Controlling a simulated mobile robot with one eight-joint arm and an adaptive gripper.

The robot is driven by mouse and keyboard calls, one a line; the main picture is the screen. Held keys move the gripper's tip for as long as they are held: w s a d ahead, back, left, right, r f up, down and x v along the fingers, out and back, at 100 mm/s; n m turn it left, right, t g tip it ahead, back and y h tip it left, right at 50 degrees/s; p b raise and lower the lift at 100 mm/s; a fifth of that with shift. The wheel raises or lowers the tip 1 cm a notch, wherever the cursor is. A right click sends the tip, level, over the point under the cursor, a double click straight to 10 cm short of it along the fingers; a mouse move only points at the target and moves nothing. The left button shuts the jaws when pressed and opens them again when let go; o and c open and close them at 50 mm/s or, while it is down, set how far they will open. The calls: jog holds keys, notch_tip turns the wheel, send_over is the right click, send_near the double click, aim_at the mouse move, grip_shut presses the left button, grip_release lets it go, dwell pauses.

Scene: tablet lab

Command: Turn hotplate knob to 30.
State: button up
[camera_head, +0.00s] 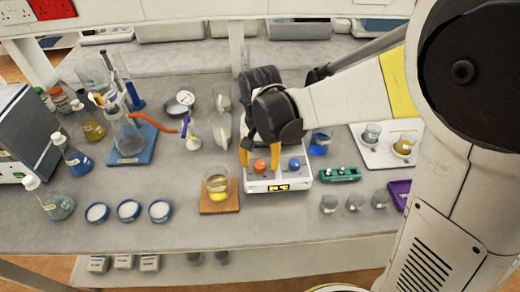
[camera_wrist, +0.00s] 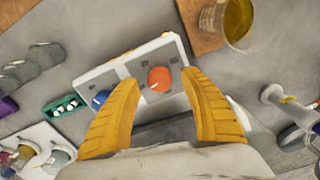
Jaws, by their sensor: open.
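The hotplate (camera_head: 268,186) is a white box with a lit yellow display on its front; I cannot read the digits. It has an orange knob (camera_head: 260,165) and a blue knob (camera_head: 294,163) to its right. My gripper (camera_head: 260,155) is over the left part of the hotplate with its yellow fingers pointing down. In the wrist view, my open gripper (camera_wrist: 158,82) has a finger on each side of the orange knob (camera_wrist: 159,78), with gaps showing. The blue knob (camera_wrist: 100,98) lies by the left finger, which partly covers it. The hotplate's far side is hidden by my arm in the head view.
A beaker of yellow liquid (camera_head: 217,188) on a wooden board (camera_head: 219,207) stands just left of the hotplate. A green rack (camera_head: 341,174) and a blue beaker (camera_head: 319,144) are at its right. Small glass beakers (camera_head: 354,201) stand front right. The bench in front is clear.

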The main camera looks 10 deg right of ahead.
aim_at(261, 165)
notch_tip(261, 165, up, 11)
jog(key=shift+s+d+f, duration=0.1)
dwell(0.5)
jog(key=s+d+n+t+b, duration=0.2)
jog(key=s+d+t, duration=0.5)
jog(key=s+d, duration=0.4)
jog(key=shift+d+f+n, duration=0.3)
jog(key=shift+d+n, duration=0.1)
jog(key=shift+d, duration=0.75)
